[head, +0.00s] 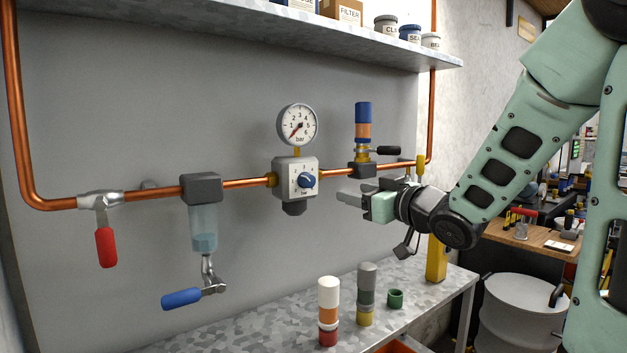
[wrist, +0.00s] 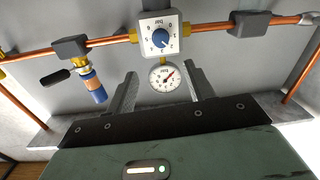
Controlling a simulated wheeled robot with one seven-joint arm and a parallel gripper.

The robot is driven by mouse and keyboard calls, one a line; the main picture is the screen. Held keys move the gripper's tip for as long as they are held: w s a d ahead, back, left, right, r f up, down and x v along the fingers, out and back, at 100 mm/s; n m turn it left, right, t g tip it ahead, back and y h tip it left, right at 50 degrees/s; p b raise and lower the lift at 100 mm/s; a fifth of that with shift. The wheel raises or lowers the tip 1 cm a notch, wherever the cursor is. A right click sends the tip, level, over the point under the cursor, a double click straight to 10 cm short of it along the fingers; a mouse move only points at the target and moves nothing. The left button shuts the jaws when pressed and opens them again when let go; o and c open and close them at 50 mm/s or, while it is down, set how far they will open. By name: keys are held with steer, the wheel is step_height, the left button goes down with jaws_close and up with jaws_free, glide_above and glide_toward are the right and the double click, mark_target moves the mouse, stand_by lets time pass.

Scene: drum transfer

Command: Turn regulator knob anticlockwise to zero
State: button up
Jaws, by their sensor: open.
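The regulator (head: 295,177) is a light grey box on the copper pipe, with a blue knob (head: 306,180) on its front. A round pressure gauge (head: 297,124) stands above it, its red needle pointing to the lower left, near the low end. My gripper (head: 350,194) is open and empty, to the right of the knob and apart from it. In the wrist view the scene is upside down. There the knob (wrist: 160,38) and gauge (wrist: 164,76) lie ahead, between and beyond the two open fingers (wrist: 163,88). The knob is unobstructed in both views.
A red-handled valve (head: 106,246) hangs at left, beside a clear filter bowl (head: 203,225) with a blue lever (head: 182,298) below. A blue-topped fitting (head: 363,125) with a black lever stands right of the gauge. Coloured cylinders (head: 328,310) stand on the bench below; a shelf (head: 250,25) runs above.

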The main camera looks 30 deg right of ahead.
mark_target(311, 182)
steer(key=w+p, duration=0.4)
steer(key=w, duration=0.1)
steer(key=w+p, duration=0.3)
steer(key=w, duration=0.2)
steer(key=w+a+p, duration=0.1)
steer(key=w+p, duration=0.3)
steer(key=w, duration=0.1)
steer(key=shift+a+p, duration=0.1)
steer(key=shift+p, duration=0.25)
steer(key=shift+c, duration=0.3)
steer(key=c, duration=0.9)
